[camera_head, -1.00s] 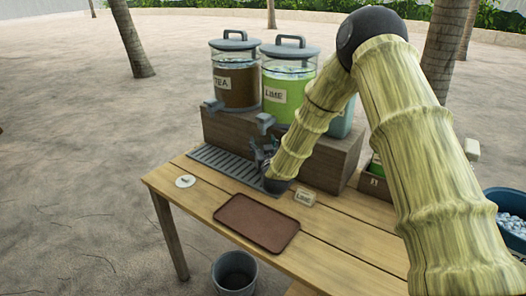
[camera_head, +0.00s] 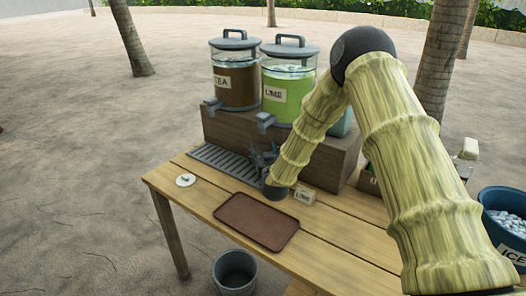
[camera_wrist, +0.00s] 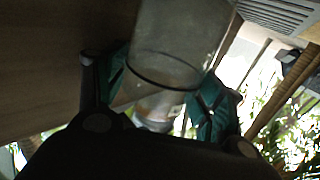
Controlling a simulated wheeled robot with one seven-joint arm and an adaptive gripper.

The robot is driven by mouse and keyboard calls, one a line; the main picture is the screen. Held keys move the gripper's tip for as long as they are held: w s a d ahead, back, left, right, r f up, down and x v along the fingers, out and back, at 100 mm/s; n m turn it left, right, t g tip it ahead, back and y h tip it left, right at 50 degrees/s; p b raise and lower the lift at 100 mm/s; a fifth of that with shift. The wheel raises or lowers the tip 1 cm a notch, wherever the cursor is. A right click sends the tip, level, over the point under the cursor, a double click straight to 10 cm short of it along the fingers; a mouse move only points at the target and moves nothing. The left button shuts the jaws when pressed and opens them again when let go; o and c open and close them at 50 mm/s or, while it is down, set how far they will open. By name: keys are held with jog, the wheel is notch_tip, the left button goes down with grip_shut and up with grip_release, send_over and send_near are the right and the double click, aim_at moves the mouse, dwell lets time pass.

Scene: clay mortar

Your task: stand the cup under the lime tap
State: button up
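The lime dispenser (camera_head: 289,92) stands on a wooden riser, with its grey lime tap (camera_head: 265,121) at the front left. My gripper (camera_head: 262,157) is in front of the riser, below and near the lime tap, over the right end of the drip tray (camera_head: 222,164). In the wrist view a clear cup (camera_wrist: 177,45) sits between the green finger pads of my gripper (camera_wrist: 165,95), which close on its sides. The cup cannot be made out in the head view. Whether its base touches the tray cannot be told.
The tea dispenser (camera_head: 236,82) stands left of the lime one. A brown tray (camera_head: 256,221), a small lime sign (camera_head: 304,197) and a white disc (camera_head: 186,180) lie on the table. An ice tub (camera_head: 505,232) is at right, a bucket (camera_head: 234,270) below the front edge.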

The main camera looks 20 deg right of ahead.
jog(key=shift+o, duration=0.3)
jog(key=shift+r, duration=0.15)
jog(key=s+a+b, duration=0.1)
jog(key=s, duration=1.1)
jog(key=shift+a, duration=0.25)
